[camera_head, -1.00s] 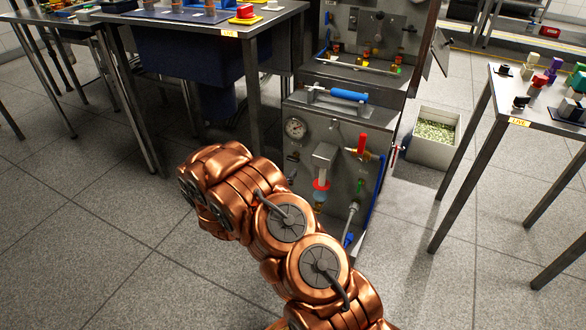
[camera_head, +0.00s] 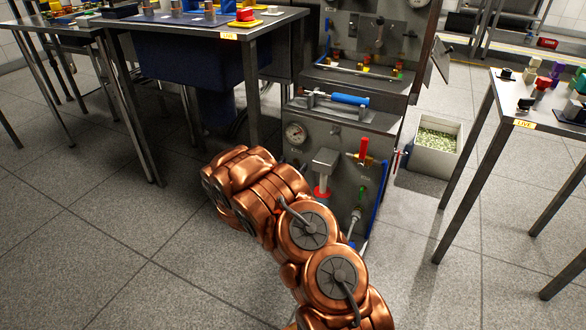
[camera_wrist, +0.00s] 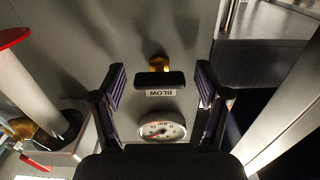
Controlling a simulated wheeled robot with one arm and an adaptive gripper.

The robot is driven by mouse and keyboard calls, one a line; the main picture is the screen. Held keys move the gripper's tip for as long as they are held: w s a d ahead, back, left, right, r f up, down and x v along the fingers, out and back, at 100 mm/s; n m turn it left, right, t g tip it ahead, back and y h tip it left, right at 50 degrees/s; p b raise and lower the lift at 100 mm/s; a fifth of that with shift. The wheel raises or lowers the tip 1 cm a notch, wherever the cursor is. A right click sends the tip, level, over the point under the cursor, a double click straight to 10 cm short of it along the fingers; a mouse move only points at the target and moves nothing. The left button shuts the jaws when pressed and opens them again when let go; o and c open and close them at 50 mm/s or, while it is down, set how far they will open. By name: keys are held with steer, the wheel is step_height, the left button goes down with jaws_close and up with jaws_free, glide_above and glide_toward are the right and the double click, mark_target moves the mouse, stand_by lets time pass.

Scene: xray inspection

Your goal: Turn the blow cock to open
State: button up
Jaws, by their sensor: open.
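The blow cock (camera_wrist: 160,79) shows in the wrist view as a black bar handle on a brass stem, lying crosswise in the picture. A white label reading BLOW (camera_wrist: 161,92), upside down, is beside it on the grey panel. My gripper (camera_wrist: 161,69) is open, with one dark finger at each side of the handle. A gap shows between the handle and each finger; I cannot tell how deep the fingers reach. In the head view my copper arm hides the gripper and the blow cock.
A round gauge (camera_wrist: 162,127) is close to the cock; it also shows in the head view (camera_head: 295,133). The panel carries a red-handled valve (camera_head: 364,148) and a blue-gripped lever (camera_head: 349,99). A steel table (camera_head: 250,50) stands left. An open bin (camera_head: 428,160) stands right.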

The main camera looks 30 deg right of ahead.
steer(key=shift+d, duration=0.1)
steer(key=shift+c, duration=0.2)
steer(key=c, duration=1.1)
steer(key=shift+c, duration=0.2)
